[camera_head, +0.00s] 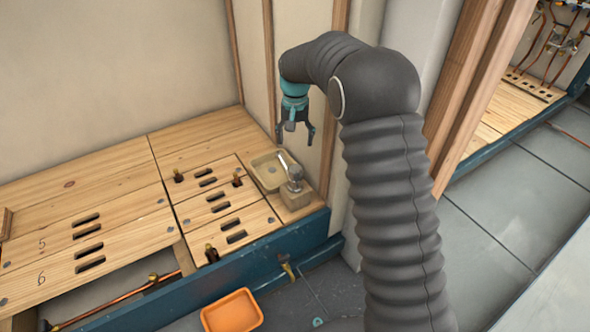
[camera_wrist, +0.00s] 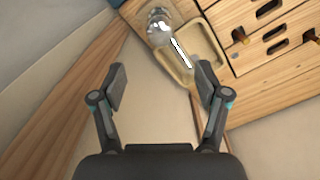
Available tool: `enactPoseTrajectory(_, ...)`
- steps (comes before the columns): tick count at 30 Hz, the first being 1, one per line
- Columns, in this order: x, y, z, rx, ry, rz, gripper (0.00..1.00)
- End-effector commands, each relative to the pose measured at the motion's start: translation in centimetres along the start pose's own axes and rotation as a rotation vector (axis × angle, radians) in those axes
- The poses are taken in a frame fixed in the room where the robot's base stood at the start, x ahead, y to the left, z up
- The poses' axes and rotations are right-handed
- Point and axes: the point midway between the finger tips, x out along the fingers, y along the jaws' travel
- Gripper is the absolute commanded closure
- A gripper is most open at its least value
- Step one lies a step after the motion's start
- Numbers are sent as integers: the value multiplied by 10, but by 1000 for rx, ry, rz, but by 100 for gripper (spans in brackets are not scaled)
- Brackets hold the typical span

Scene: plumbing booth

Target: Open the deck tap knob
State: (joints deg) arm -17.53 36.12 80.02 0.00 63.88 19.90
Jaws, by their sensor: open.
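The deck tap (camera_head: 294,180) is a grey metal tap on a small wooden block at the right end of the plank deck, with a thin spout reaching over a shallow beige basin (camera_head: 268,178). In the wrist view the tap's rounded clear-grey knob (camera_wrist: 159,26) is at the top, with its pale spout over the basin (camera_wrist: 205,62). My gripper (camera_head: 295,136) is open and empty, pointing down above and behind the basin, apart from the tap. In the wrist view my gripper (camera_wrist: 162,82) has its two fingers spread, with the tap beyond them.
Wooden deck planks (camera_head: 120,190) with dark slots and copper stubs lie to the left. A wall with wooden studs (camera_head: 268,50) stands close behind my gripper. An orange tray (camera_head: 232,312) sits on the floor in front. A blue beam (camera_head: 250,255) edges the deck.

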Motion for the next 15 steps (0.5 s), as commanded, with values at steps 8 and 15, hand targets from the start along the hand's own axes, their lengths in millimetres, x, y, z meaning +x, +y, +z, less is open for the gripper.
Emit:
enactPoseTrajectory(8,50,0,1,-1,-3,1,25)
enactPoseTrajectory(15,93,0,1,-1,-3,1,25)
